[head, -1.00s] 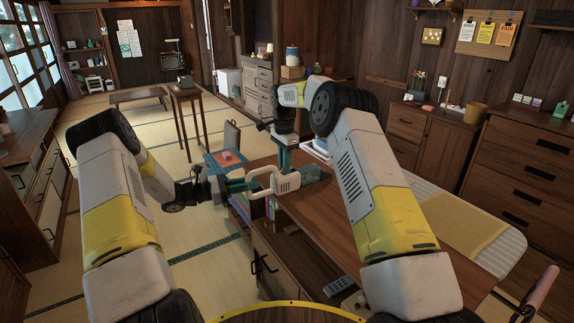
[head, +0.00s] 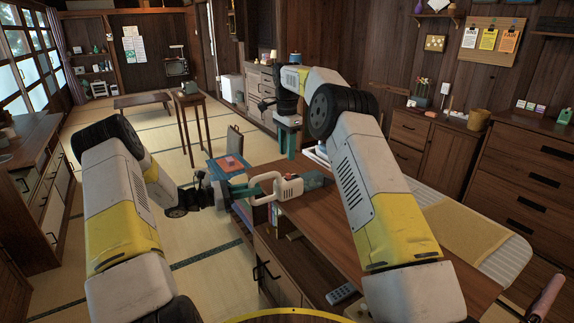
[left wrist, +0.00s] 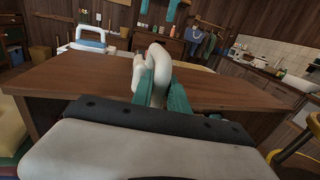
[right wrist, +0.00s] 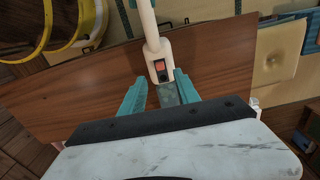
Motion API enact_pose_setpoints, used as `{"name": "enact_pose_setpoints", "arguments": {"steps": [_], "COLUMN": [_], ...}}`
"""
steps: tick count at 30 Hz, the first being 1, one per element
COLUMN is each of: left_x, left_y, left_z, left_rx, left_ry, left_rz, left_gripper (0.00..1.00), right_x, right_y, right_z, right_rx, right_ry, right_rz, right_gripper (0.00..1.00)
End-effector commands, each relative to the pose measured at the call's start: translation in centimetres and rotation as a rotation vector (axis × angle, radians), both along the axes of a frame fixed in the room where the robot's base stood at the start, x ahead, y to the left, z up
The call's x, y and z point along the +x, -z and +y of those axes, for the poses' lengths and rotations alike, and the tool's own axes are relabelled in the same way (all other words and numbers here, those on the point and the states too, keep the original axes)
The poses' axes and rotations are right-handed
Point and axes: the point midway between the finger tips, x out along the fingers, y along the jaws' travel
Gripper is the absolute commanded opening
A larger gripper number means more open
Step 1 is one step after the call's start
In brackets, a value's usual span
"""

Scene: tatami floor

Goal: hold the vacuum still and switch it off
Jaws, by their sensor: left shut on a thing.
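The handheld vacuum (head: 288,188) has a white body, a looped handle and a dark teal end. My right gripper (head: 287,140) is over the far side of the vacuum. In the right wrist view its teal fingers (right wrist: 160,86) are spread and empty. Just beyond them, the red switch (right wrist: 160,66) shows on a dark plate on the white body. Switch contact is not visible.
The wooden table (head: 335,230) is mostly bare to the right of the vacuum. An ironing board (head: 470,228) stands along the right side.

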Motion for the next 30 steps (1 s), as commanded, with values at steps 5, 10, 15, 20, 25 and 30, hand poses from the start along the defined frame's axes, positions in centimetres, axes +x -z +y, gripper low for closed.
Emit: {"name": "enact_pose_setpoints", "arguments": {"steps": [5,10,15,20,25,30], "left_x": [0.0,0.0,0.0,0.0,0.0,0.0], "left_y": [0.0,0.0,0.0,0.0,0.0,0.0], "left_z": [0.0,0.0,0.0,0.0,0.0,0.0], "left_rx": [0.0,0.0,0.0,0.0,0.0,0.0], "left_ry": [0.0,0.0,0.0,0.0,-0.001,0.0], "left_rz": [0.0,0.0,0.0,0.0,0.0,0.0], "left_gripper": [0.0,0.0,0.0,0.0,0.39,0.45], "right_x": [0.1,0.0,0.0,0.0,0.0,0.0], "right_y": [-2.6,-3.7,-3.8,-3.8,-3.8,-3.8], "right_z": [0.1,0.1,0.0,0.0,0.0,0.0], "right_rx": [0.0,-0.001,-0.001,-0.001,-0.001,-0.001], "right_ry": [-0.001,-0.001,-0.001,-0.001,-0.001,-0.001], "right_rz": [-0.001,-0.001,0.001,0.001,0.001,0.001], "right_gripper": [0.38,0.38,0.38,0.38,0.38,0.38]}}
